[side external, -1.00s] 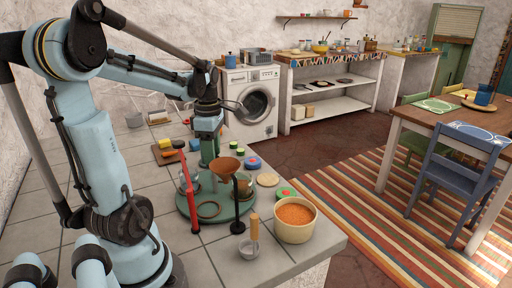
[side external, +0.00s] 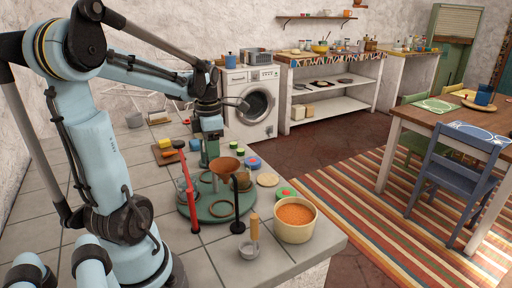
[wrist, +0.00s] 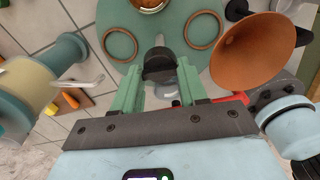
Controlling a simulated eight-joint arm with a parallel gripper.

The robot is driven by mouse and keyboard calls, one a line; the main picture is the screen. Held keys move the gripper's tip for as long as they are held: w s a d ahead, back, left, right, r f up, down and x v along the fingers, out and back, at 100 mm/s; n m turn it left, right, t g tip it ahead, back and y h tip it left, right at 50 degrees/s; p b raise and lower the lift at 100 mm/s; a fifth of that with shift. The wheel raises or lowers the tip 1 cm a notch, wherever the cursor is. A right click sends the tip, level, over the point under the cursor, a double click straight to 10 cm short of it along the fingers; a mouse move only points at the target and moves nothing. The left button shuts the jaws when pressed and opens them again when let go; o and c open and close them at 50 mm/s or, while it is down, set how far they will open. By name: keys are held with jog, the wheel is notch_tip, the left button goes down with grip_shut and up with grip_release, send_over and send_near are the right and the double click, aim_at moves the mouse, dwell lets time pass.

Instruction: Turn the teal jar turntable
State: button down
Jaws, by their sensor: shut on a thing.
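The teal turntable (side external: 212,213) is a round disc on the tiled counter; it fills the top of the wrist view (wrist: 175,25). My gripper (side external: 207,166) is over its far side. In the wrist view my gripper's two green fingers (wrist: 160,85) are shut on a dark, rounded knob (wrist: 160,66) at the turntable's near edge in that view. The knob's lower part is hidden between the fingers. Two copper rings lie on the disc, one on the left (wrist: 121,43) and one on the right (wrist: 202,30).
A brown funnel (side external: 226,167) stands above the disc, close to my gripper. A bowl of orange grains (side external: 295,218) and a small wooden-handled cup (side external: 250,247) are near the counter's front edge.

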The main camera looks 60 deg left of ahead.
jog(key=shift+n, duration=0.9)
jog(key=c, duration=0.6)
grip_release()
